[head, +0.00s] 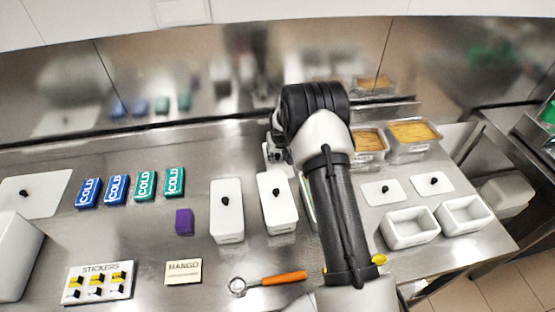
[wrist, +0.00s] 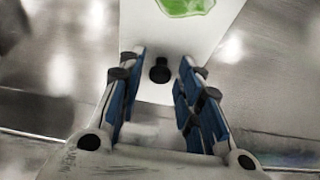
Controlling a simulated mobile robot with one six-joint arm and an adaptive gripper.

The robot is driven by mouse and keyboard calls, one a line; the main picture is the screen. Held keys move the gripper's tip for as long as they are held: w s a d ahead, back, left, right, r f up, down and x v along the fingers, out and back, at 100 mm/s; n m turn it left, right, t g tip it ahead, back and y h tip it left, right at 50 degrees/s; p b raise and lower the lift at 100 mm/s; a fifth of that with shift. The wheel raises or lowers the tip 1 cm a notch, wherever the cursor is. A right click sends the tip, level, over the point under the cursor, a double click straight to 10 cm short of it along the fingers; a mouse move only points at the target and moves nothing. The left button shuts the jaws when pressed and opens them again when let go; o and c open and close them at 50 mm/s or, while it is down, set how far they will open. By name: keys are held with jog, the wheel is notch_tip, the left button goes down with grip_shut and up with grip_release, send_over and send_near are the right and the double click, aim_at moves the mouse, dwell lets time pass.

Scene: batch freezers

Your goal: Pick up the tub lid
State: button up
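In the wrist view, a white lid (wrist: 150,30) lies under my gripper (wrist: 162,57). It has a black round knob (wrist: 159,71) and a bright green patch (wrist: 185,6) at the top edge. My gripper is open, with its blue-padded fingers on either side of the knob and visible gaps to it. I cannot tell how high the fingertips are above the lid. In the head view my arm hides most of this spot; only a thin pale and green strip (head: 307,196) shows beside it.
Two long white tubs with knobbed lids (head: 227,205) (head: 277,200) stand left of my arm. Small lids (head: 383,192), empty white tubs (head: 409,228) and filled clear tubs (head: 413,134) are at right. COLD packs (head: 145,185), a purple block (head: 184,221) and an orange-handled scoop (head: 285,278) lie left.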

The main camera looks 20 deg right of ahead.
jog(key=shift+s+f, duration=0.25)
jog(key=shift+f, duration=0.05)
grip_shut()
